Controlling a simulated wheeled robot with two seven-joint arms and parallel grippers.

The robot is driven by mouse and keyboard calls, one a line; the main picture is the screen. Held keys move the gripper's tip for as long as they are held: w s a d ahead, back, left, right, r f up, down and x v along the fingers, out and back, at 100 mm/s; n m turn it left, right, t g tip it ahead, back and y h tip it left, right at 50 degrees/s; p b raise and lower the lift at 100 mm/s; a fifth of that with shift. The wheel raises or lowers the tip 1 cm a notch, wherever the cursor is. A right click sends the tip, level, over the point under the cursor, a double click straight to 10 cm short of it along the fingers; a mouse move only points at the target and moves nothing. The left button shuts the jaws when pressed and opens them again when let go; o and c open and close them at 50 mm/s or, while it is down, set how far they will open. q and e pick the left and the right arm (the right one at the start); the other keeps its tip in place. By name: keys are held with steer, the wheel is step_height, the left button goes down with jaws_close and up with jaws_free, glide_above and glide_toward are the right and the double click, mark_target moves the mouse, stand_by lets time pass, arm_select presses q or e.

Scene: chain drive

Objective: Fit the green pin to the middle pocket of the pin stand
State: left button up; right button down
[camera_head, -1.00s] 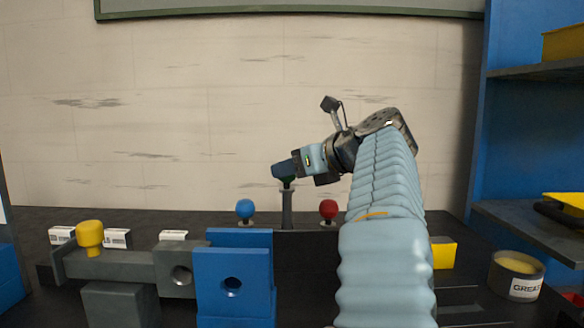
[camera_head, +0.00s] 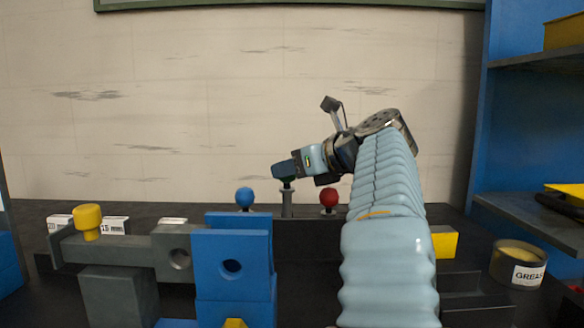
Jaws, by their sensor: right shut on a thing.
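My right gripper (camera_head: 284,170) reaches in from the right and is shut just above the middle grey post (camera_head: 287,205) of the pin stand. A small dark green bit of the green pin (camera_head: 287,185) shows under the fingertips, at the top of the post. The fingers hide the rest of it, and I cannot tell how deep it sits. A blue ball-topped pin (camera_head: 245,197) stands left of the post and a red ball-topped pin (camera_head: 329,198) stands right of it. My left gripper is out of view.
A blue block with a hole (camera_head: 231,285) and a grey bar with a yellow knob (camera_head: 87,220) stand at front left. A yellow block (camera_head: 444,241) and a grease tin (camera_head: 518,264) lie right of my arm. Blue shelving (camera_head: 525,130) rises at far right.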

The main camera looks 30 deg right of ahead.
mark_target(293, 192)
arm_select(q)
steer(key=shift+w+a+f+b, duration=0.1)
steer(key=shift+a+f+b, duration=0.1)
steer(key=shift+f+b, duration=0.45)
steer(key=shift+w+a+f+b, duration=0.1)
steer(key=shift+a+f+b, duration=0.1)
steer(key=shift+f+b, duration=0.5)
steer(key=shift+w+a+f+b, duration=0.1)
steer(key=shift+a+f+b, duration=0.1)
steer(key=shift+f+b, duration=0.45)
arm_select(e)
steer(key=shift+f, duration=2.45)
steer(key=c, duration=0.6)
jaws_free()
steer(key=shift+o, duration=0.2)
